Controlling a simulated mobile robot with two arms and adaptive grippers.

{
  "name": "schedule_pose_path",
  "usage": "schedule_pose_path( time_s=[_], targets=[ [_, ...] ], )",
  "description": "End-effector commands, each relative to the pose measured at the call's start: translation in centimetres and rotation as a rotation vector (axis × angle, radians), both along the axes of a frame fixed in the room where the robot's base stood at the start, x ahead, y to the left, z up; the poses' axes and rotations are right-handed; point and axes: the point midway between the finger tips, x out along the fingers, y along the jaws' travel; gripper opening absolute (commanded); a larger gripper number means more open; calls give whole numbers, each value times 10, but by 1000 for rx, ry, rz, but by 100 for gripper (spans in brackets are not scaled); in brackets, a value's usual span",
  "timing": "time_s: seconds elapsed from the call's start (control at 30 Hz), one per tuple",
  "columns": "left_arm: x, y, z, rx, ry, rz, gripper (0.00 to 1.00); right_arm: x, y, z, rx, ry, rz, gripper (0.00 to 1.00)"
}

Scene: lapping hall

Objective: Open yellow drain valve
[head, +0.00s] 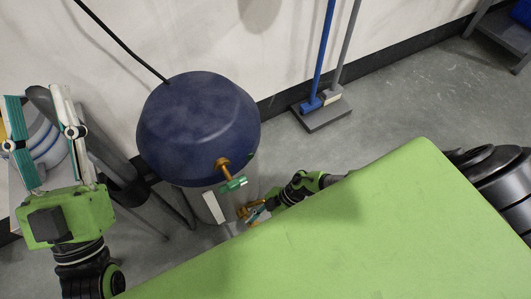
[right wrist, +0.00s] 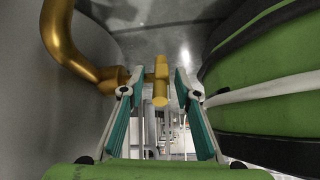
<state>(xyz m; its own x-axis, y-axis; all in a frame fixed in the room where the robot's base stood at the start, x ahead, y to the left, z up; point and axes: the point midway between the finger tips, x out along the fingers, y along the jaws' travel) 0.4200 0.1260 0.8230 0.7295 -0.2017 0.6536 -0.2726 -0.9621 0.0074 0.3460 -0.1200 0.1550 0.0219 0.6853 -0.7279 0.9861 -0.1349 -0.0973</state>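The yellow drain valve shows close up in the right wrist view as a short yellow bar handle (right wrist: 160,82) beside the end of a curved brass pipe (right wrist: 68,50). My right gripper (right wrist: 157,76) is open, its teal-padded fingers on either side of the handle with gaps left and right. In the head view the yellow valve (head: 244,212) is small, low on the tank and partly hidden by my right gripper (head: 256,211). My left gripper (head: 36,95) is open and empty at the left, pointing up, well apart from the tank.
The tank (head: 197,125) has a dark blue dome and a grey body. A green-handled valve (head: 234,184) sits on a brass pipe above the yellow one. A blue broom (head: 318,70) stands at the wall. Bare floor (head: 390,110) lies to the right.

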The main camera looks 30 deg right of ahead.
Motion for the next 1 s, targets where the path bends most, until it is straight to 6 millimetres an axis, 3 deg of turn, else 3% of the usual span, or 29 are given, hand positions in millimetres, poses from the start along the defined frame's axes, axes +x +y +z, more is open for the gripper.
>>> schedule_pose_path(
  time_s=[0.3, 0.5, 1.0],
  targets=[
    [0, 0, 0, 1, 1, 1, 39, -2, -47, 47, -4, 0, 0, 30],
    [0, 0, 0, 1, 1, 1, 39, -2, -66, 69, -2, 0, 0, 30],
    [0, 0, 0, 1, 1, 1, 39, -2, -72, 76, 0, 1, -1, 30]
  ],
)
